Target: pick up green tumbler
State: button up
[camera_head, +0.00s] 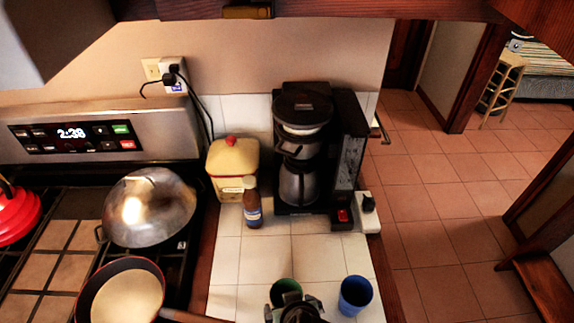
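The green tumbler (284,287) stands on the white tiled counter (318,258) near the bottom of the head view. Its dark green rim and part of its inside show, and its lower front is hidden behind my gripper. My gripper (293,300) is at the bottom edge of the picture, right at the near side of the green tumbler. Its fingers are small and dark and partly cut off, so I cannot tell whether they are open or touch the tumbler.
A blue tumbler (355,296) stands close on the right. Behind are a coffee maker (302,150), a brown bottle (252,208) and a yellow canister (232,168). A pan (122,292) on the stove points its handle toward the counter. The middle tiles are clear.

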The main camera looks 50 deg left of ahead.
jog(key=shift+p+x, duration=0.65)
jog(key=shift+x, duration=2.45)
jog(key=shift+d, duration=0.1)
jog(key=c, duration=1.1)
